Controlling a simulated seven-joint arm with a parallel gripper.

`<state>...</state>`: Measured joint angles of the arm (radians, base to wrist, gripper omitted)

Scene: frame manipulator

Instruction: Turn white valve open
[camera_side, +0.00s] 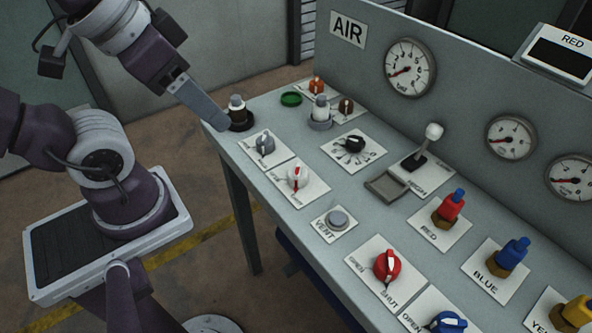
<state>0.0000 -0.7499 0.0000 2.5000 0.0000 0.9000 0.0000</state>
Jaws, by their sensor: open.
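A white knob with red on it (297,178) sits on a white label plate on the panel table, left of the middle. I take it for the white valve; its label is too small to read. A grey knob (264,144) sits on a plate just behind it. My gripper (219,123) is at the table's far left corner, pointing down and right, beside a dark-based fitting with a pale top (237,108). It is open and seen edge-on, with nothing visible in it. It is apart from the white knob, up and left of it.
A red valve (387,266) and a blue valve (446,323) stand at the front. A vent button (338,219), black dial (354,145) and upright lever (428,143) are nearby. Coloured fittings line the right. A gauge panel (450,88) rises along the back.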

